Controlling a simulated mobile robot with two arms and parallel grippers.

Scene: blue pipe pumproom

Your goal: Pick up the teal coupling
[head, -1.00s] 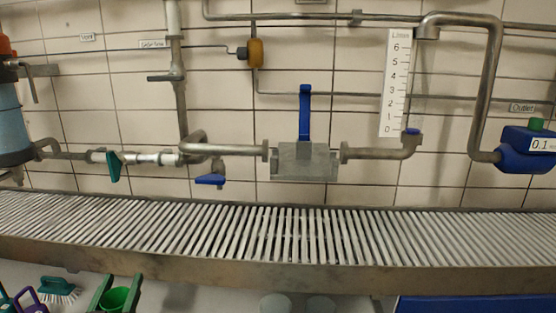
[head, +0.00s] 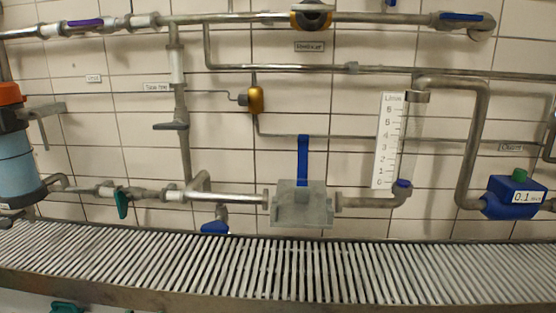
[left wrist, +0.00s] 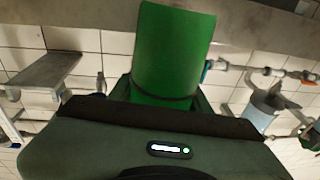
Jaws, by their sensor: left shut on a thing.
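In the left wrist view my left gripper (left wrist: 160,97) is shut on a cylindrical coupling (left wrist: 174,48). The coupling looks plain green rather than teal. It stands out from between the fingers, and its lower part is hidden by the gripper body. My left gripper is not visible in the head view now. My right gripper is in neither view.
A slatted metal trough (head: 300,268) runs across the front of a tiled wall. Above it are pipes, a grey block with a blue lever (head: 303,160), a blue meter (head: 513,198) and a blue-orange cylinder (head: 14,160). A teal item (head: 67,307) shows at the lower left edge.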

